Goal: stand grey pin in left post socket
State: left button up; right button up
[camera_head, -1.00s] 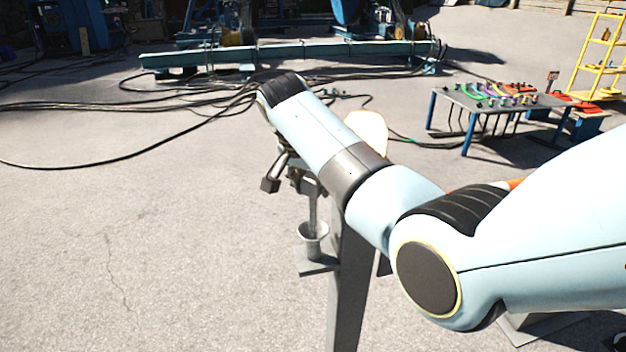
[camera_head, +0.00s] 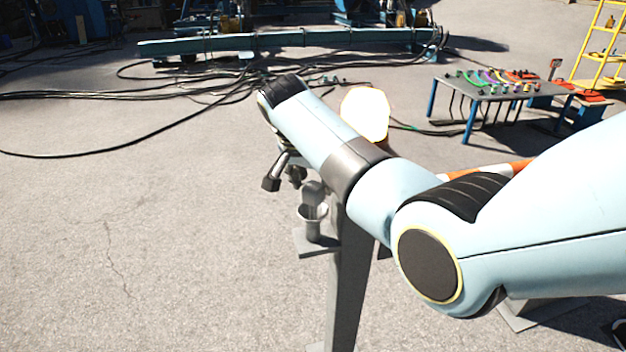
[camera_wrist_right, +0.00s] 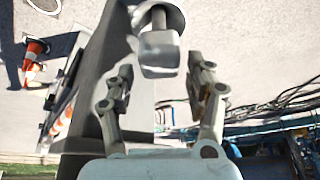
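The grey pin (camera_head: 313,193) stands in the cup-shaped socket (camera_head: 313,229) on the side of the grey post, its block-like head above the rim. It looks about upright; its lower end is hidden inside the cup. My right gripper (camera_head: 284,181) is just above and left of the pin's head in the head view, partly hidden by my arm. In the right wrist view its two fingers (camera_wrist_right: 161,75) are spread, with a gap on each side of the pin's head (camera_wrist_right: 159,52). The socket (camera_wrist_right: 172,18) shows beyond the head. My left gripper is not in view.
The grey post (camera_head: 348,290) rises below my right arm. An orange-and-white striped object (camera_head: 520,168) and a pale rounded object (camera_head: 365,112) are behind the arm. A table with coloured connectors (camera_head: 490,95) stands farther right. Black cables (camera_head: 150,153) lie on open ground at left.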

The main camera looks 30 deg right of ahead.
jog(key=shift+o, duration=0.9)
jog(key=v, duration=1.2)
